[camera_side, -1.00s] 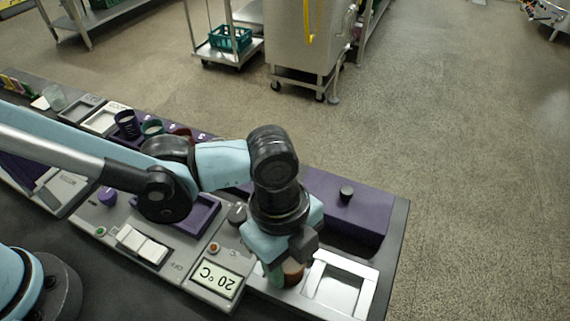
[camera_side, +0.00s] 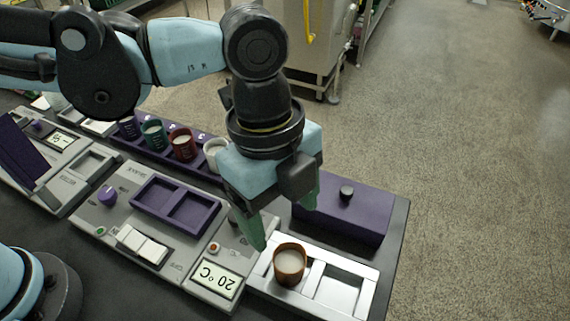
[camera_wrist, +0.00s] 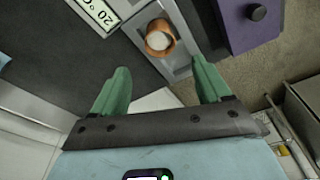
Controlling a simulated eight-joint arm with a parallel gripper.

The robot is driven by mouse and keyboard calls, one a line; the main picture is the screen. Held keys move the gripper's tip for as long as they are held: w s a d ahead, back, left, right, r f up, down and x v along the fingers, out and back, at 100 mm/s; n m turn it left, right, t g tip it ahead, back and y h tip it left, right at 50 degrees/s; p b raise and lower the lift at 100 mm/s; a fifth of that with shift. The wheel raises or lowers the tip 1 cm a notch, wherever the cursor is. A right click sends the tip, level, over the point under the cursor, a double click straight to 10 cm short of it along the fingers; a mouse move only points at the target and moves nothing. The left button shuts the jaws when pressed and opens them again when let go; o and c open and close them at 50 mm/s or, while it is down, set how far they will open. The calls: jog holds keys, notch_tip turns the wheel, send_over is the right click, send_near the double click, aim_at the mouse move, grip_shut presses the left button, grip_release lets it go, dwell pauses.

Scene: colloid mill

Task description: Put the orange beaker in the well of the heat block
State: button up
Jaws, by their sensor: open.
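The orange beaker (camera_side: 289,269) with pale contents stands upright in the left well of the silver heat block (camera_side: 368,305), beside the display reading 20 °C. In the wrist view the orange beaker (camera_wrist: 160,50) shows from above, near the top centre, with the block (camera_wrist: 181,72) around it. The right well is empty. My gripper (camera_side: 280,224) is open and empty, above the beaker and clear of it. In the wrist view its green fingers are spread apart, with the beaker beyond the gap between them (camera_wrist: 161,72).
A purple box (camera_side: 345,214) with a black knob stands just behind the block. A purple rack holds dark, teal (camera_side: 153,138), red (camera_side: 181,150) and white (camera_side: 212,149) beakers. A purple two-compartment tray (camera_side: 151,191) lies to the left. Floor is open at right.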

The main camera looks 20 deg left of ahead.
jog(key=w+a+r+n+t, duration=0.1)
jog(key=w+a+n+t, duration=0.15)
jog(key=a+n, duration=0.45)
jog(key=w+a+r+n+t, duration=0.1)
jog(key=w+a+n, duration=0.3)
jog(key=a, duration=0.6)
jog(key=s+a+f+n+t, duration=0.1)
jog(key=a+n+t, duration=0.1)
jog(key=a+n, duration=0.3)
jog(key=a+f+n+t+y, duration=0.1)
jog(key=a+n+t, duration=0.1)
jog(key=a+n, duration=0.4)
jog(key=a, duration=0.4)
jog(key=shift+s+a+f+n, duration=0.3)
jog(key=shift+s+a+f, duration=0.05)
